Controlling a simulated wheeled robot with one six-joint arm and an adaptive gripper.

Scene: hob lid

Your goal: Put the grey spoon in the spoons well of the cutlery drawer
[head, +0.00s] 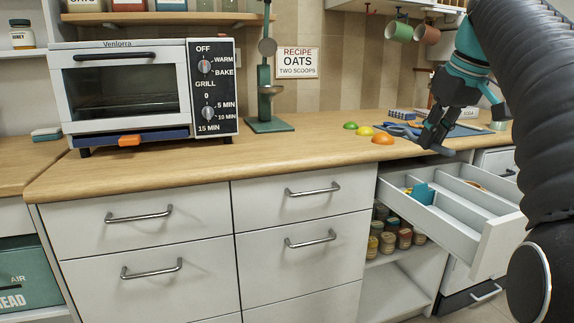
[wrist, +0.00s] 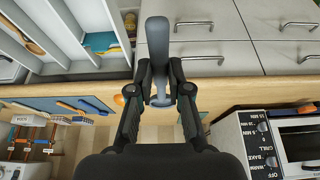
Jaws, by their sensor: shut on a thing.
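The grey spoon is between the fingers of my gripper (head: 432,138). The cutlery drawer (head: 487,238) is pulled open at the right of the head view, below and to the right of my gripper. It also shows in the wrist view (wrist: 92,67) at the upper left. Long dividers split it into wells. I cannot read any well labels.
Green, yellow and orange (head: 382,139) rounded things lie on the counter left of my gripper. A blue mat (head: 470,130) lies behind it. A toaster oven (head: 125,90) and a green stand (head: 268,123) are farther left. Jars (head: 388,242) fill a shelf under the drawer.

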